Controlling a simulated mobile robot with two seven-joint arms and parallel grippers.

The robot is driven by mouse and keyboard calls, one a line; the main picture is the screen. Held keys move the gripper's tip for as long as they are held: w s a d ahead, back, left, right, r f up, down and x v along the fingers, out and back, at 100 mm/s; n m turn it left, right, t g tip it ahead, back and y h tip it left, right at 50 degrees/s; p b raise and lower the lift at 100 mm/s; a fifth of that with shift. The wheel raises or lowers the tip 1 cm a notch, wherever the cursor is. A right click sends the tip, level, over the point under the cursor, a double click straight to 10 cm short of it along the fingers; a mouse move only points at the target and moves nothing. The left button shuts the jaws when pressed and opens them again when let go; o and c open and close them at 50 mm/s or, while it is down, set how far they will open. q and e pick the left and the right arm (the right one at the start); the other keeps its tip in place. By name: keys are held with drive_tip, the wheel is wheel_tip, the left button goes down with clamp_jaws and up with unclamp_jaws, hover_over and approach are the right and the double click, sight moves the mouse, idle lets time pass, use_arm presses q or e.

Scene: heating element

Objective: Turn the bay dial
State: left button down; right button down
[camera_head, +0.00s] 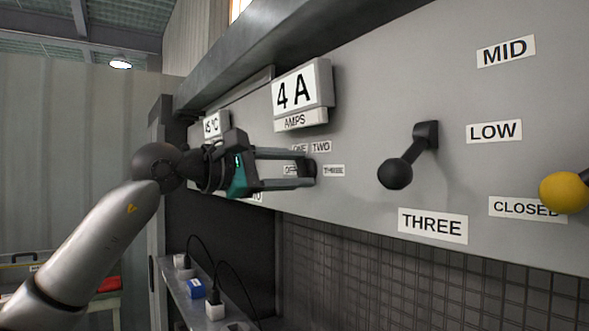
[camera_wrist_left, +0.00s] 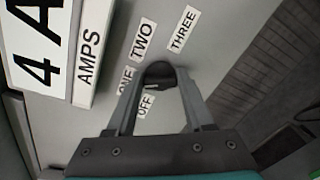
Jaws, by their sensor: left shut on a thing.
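The bay dial is a small dark round knob on the grey panel. It shows in the left wrist view (camera_wrist_left: 158,72), circled by the labels OFF, ONE, TWO and THREE. My left gripper (camera_head: 307,168) reaches in from the left in the head view. Its two fingers are shut on the dial, one on each side. The fingers hide much of the dial in the head view, and I cannot tell which label it points to. In the left wrist view, the OFF label (camera_wrist_left: 146,105) is near the fingers and ONE is partly covered. My right gripper is not in view.
An AMPS display (camera_head: 302,90) reading 4 A sticks out above the dial. A black-knobbed lever (camera_head: 396,173) and a yellow knob (camera_head: 565,192) stand out from the panel on the right. A shelf (camera_head: 190,295) with small plugged-in blocks is below left.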

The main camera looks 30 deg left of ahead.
use_arm(q)
drive_tip(key=shift+c, duration=1.4)
unclamp_jaws()
drive_tip(key=b+v, duration=0.6)
drive_tip(key=v, duration=0.9)
drive_tip(key=shift+s, duration=0.15)
drive_tip(key=shift+f, duration=0.1)
